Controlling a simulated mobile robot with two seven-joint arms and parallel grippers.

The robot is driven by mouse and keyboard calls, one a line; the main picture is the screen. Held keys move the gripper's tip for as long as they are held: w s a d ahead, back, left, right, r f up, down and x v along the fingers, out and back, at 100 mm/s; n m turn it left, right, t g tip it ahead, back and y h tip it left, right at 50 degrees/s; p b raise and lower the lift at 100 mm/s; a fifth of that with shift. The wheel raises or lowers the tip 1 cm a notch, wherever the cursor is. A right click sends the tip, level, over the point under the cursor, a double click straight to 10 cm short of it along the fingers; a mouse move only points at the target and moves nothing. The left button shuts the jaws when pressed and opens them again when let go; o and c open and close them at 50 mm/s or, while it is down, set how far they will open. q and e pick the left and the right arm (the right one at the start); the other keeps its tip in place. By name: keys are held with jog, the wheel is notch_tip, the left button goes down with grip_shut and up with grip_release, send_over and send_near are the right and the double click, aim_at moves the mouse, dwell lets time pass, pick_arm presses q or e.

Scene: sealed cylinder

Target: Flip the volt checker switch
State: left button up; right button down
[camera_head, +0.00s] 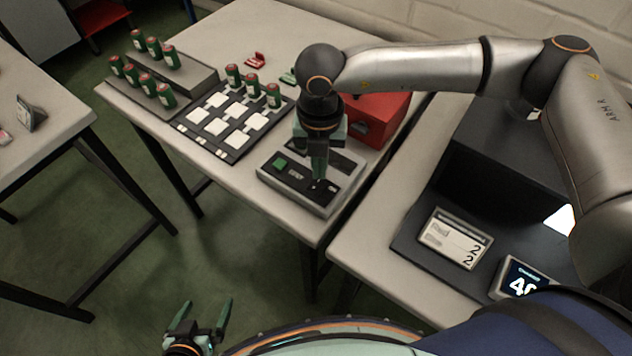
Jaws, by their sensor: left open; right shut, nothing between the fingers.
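The volt checker (293,176) is a flat grey box with a dark top panel and a small green patch. It lies at the front of the middle table. My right gripper (318,180) is shut and points straight down over the right half of the checker. Its tips are at or just above the dark panel; I cannot tell if they touch. The switch is small and partly hidden by the fingertips, so I cannot read its position. My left gripper (206,303) is open and empty, low in front of the tables.
A red box (378,120) stands behind the checker. A dark tray with white squares (238,138) and several green cylinders (145,76) are to the left. A display reading 22 (455,238) and a lit screen (522,279) are on the right table.

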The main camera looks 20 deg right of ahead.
jog(key=shift+f+b, duration=0.7)
jog(key=shift+f, duration=0.15)
jog(key=shift+r, duration=0.1)
jog(key=shift+r+p, duration=1.9)
jog(key=shift+r, duration=1.6)
